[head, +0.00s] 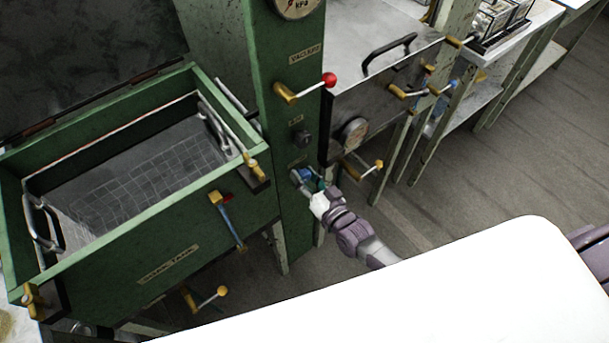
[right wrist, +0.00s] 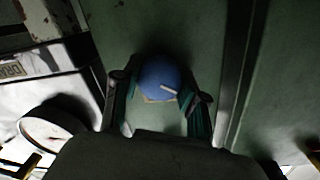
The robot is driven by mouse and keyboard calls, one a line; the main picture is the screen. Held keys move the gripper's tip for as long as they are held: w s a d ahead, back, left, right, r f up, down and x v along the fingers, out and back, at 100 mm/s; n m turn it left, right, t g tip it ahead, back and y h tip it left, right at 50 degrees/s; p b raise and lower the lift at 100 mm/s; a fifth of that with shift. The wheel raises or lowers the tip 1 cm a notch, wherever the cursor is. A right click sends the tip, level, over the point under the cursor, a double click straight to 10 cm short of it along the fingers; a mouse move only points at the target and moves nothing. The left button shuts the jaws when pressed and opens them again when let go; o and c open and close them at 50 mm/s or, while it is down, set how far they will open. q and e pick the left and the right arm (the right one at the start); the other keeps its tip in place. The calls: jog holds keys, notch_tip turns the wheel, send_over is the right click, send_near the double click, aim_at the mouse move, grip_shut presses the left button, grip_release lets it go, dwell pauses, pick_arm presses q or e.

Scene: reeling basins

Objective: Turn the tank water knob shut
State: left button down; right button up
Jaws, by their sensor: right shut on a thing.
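My right gripper (head: 314,184) reaches the knob from the lower right. In the right wrist view its two fingers (right wrist: 160,95) stand on either side of the knob, shut on it. The gripper covers part of the knob in the head view. My left gripper is not in view.
The open green soaking tank (head: 130,225) with a wire basket stands left of the column. A steel box (head: 385,75) with a dial gauge (head: 353,133) stands to the right.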

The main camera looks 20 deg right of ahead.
jog(key=m, duration=0.2)
jog(key=shift+d+m, duration=0.1)
jog(key=shift+m, duration=0.3)
jog(key=m+b, duration=0.1)
jog(key=m, duration=0.1)
jog(key=shift+f+m, duration=0.15)
jog(key=shift+m, duration=0.15)
jog(key=m+b, duration=0.1)
jog(key=m, duration=0.1)
jog(key=m+b, duration=0.1)
jog(key=m, duration=0.2)
jog(key=shift+g+y, duration=0.3)
jog(key=o, duration=1.2)
jog(key=shift+c, duration=0.2)
jog(key=shift+s+d, duration=0.1)
jog(key=v, duration=1.1)
jog(key=shift+s+d, duration=0.15)
jog(key=shift+s, duration=0.2)
